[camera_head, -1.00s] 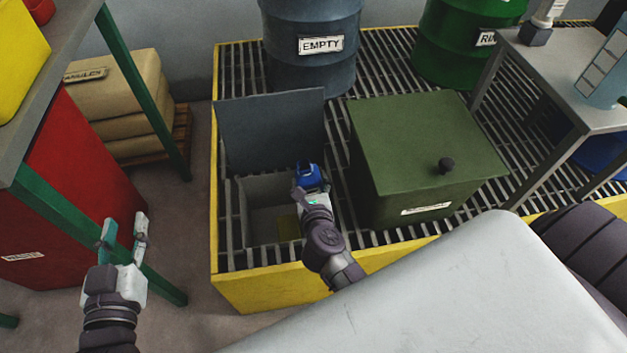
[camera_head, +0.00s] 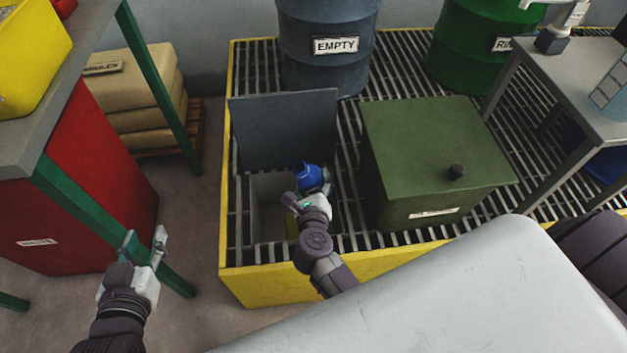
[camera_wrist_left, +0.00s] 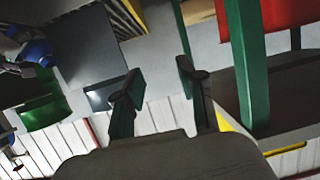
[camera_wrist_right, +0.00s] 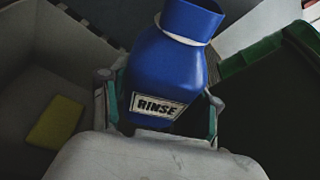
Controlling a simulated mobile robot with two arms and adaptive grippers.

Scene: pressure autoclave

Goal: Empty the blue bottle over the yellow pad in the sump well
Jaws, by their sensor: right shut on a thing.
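The blue bottle (camera_head: 308,177), labelled RINSE in the right wrist view (camera_wrist_right: 165,75), is held in my right gripper (camera_head: 314,194), whose fingers close on both its sides. It is above the right side of the open sump well (camera_head: 267,200), with its wide neck pointing away from the gripper. The yellow pad (camera_wrist_right: 55,122) lies on the well floor, to the left of the bottle in the right wrist view; in the head view only a sliver (camera_head: 291,225) shows beside my right gripper. My left gripper (camera_head: 145,240) is open and empty, in front of the green table leg.
The raised grey lid (camera_head: 284,130) stands behind the well. A dark green box (camera_head: 430,150) with a black knob sits right of it on the grating. The EMPTY drum (camera_head: 325,50) and green drum (camera_head: 470,50) stand behind. A red bin (camera_head: 85,190) is at left.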

